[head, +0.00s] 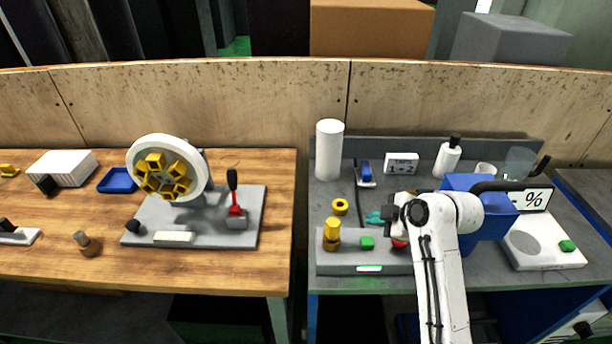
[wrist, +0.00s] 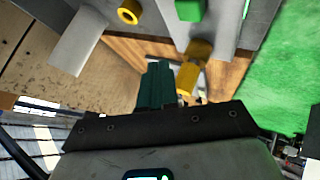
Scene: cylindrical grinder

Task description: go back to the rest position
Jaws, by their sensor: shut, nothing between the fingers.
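My gripper (head: 374,218) is above the grey bench at the right, with its teal fingertips pointing left. It is behind the grey block with the green light and close to a yellow ring (head: 340,206). In the wrist view the teal fingers (wrist: 157,84) are together and hold nothing. A yellow plug (head: 332,234) stands on the block to the lower left of the gripper; it also shows in the wrist view (wrist: 188,80), beside the fingers. My white arm hides part of the bench and the block's right end.
A white cylinder (head: 329,150), a blue-handled tool (head: 366,173) and a white bottle (head: 447,158) stand at the back. A blue box (head: 487,225) is close right of my arm. The wheel fixture (head: 168,168) stands on the wooden table at left.

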